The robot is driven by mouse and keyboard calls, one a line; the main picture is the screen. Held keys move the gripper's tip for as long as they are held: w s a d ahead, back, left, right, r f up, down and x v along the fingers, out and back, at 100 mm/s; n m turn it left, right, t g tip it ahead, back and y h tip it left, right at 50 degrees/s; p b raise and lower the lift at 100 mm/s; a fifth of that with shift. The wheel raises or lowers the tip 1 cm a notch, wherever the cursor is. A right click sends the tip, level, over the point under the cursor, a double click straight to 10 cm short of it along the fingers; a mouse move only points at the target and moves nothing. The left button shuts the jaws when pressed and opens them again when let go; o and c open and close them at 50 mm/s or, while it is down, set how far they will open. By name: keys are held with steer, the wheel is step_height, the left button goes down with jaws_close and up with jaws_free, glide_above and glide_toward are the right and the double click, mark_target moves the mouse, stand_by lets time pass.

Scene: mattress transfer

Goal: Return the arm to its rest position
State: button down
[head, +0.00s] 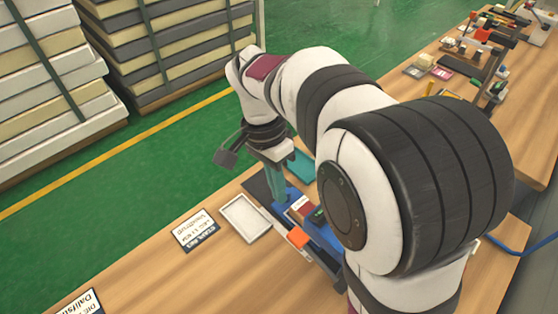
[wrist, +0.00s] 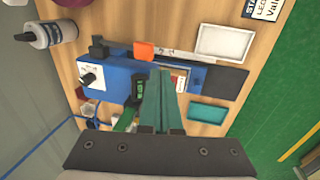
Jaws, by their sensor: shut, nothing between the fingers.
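My gripper (head: 277,186) hangs from my white and black arm, pointing down above the blue device on the wooden table (head: 215,270). In the wrist view its teal fingers (wrist: 161,88) are together with nothing between them. They overlap the blue device (wrist: 118,80) in the picture; I cannot tell the exact height above it. My arm covers much of the right side of the head view and hides part of the table.
A white tray (head: 245,218) and a teal tray (wrist: 207,113) lie beside the device. An orange piece (wrist: 143,50) sits at the device's edge. A bottle (wrist: 45,35) stands nearby. Mattress stacks (head: 50,80) stand behind on the green floor.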

steer(key=s+d+n+y, duration=0.1)
steer(key=s+d, duration=0.1)
steer(key=s, duration=0.4)
steer(key=s+d+n+t+y, duration=0.1)
steer(key=s+d, duration=0.2)
steer(key=s, duration=0.4)
steer(key=s+d+n+y, duration=0.1)
steer(key=s+d, duration=0.1)
steer(key=s, duration=0.4)
steer(key=shift+s+d, duration=0.25)
steer(key=shift+d, duration=0.15)
